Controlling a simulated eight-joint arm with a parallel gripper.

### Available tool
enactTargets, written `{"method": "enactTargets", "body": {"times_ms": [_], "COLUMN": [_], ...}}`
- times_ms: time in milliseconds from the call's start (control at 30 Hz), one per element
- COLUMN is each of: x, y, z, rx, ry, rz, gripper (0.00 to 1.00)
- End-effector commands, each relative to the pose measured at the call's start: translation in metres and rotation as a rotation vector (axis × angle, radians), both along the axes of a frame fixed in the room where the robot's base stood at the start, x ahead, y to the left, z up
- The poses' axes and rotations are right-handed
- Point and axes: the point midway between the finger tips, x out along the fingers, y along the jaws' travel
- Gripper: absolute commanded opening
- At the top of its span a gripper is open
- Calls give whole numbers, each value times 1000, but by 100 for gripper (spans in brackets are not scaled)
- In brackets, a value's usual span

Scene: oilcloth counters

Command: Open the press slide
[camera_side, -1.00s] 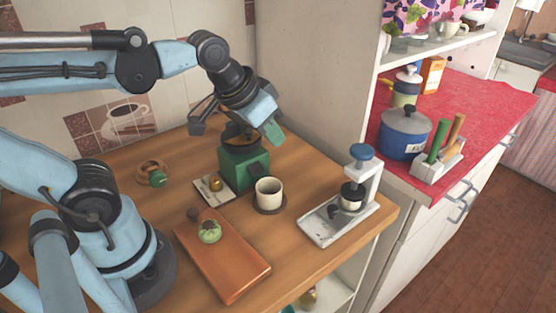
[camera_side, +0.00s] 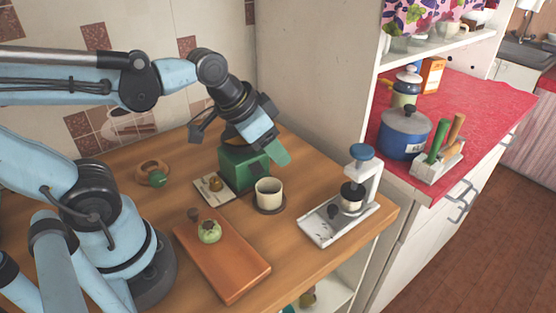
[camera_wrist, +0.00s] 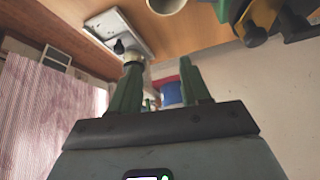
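The press (camera_side: 372,183) stands on the right of the wooden counter, a white upright frame with a blue knob (camera_side: 361,152) on top and a dark-banded part below, over a pale speckled tray (camera_side: 328,226). In the wrist view the tray (camera_wrist: 122,28) shows at the top left, and my left finger partly covers the press. My gripper (camera_side: 275,152) is over the green box (camera_side: 243,171), left of and apart from the press. Its two green fingers stand apart with nothing held between them in the wrist view (camera_wrist: 163,88). I cannot tell how far the slide is open.
A cream cup (camera_side: 268,191) on a dark coaster stands between the green box and the press. A wooden board (camera_side: 235,268) with a green round item lies in front. A white wall panel (camera_side: 318,90) rises behind. A blue pot (camera_side: 403,135) stands on the red counter at right.

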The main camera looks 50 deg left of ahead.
Motion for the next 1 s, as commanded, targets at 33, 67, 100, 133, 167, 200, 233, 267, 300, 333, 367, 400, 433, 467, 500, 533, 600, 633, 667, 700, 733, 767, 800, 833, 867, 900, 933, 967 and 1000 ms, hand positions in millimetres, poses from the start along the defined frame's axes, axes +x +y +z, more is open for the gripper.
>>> {"method": "enactTargets", "body": {"times_ms": [33, 67, 100, 133, 167, 200, 233, 267, 300, 333, 367, 400, 433, 467, 500, 533, 600, 633, 667, 700, 733, 767, 800, 833, 867, 900, 933, 967, 1000], "x": [7, 11, 15, 18, 21, 24, 27, 29, 31, 33, 34, 35, 36, 36, 37, 37, 38, 39, 40, 41, 42, 42, 44, 45, 47, 48, 49, 50, 51], "y": [-9, -15, -22, -27, -33, -39, -44, -48, -53, -56, -59, -62, -63, -65, -66, -67, -68, -68, -69, -70, -71, -72, -73, -74, -75, -77, -78, -79, -81], "z": [3, 3, 4, 4, 4, 4, 4, 4, 4, 4, 3, 3, 3, 2, 2, 1, -2, -5, -7, -11, -14, -17, -22, -26, -29, -35, -38, -42, -47], "rx": [10, 15, 22, 27, 30, 35, 36, 37, 39, 40, 41, 42, 42, 42, 42, 41, 42, 43, 42, 42, 43, 43, 42, 43, 43, 43, 43, 44, 44], "ry": [26, 43, 61, 74, 86, 99, 110, 117, 126, 130, 135, 139, 140, 143, 144, 145, 145, 145, 145, 145, 145, 144, 144, 144, 144, 144, 144, 144, 144], "rz": [-77, -125, -188, -236, -282, -340, -381, -418, -462, -491, -517, -543, -558, -570, -582, -586, -589, -590, -589, -589, -588, -588, -588, -587, -586, -586, -587, -587, -587], "gripper": [50, 50, 50, 50, 50, 50, 50, 50, 50, 50, 50, 50, 50, 50, 50, 50, 50, 50, 50, 50, 50, 50, 50, 50, 50, 50, 50, 50, 50]}}
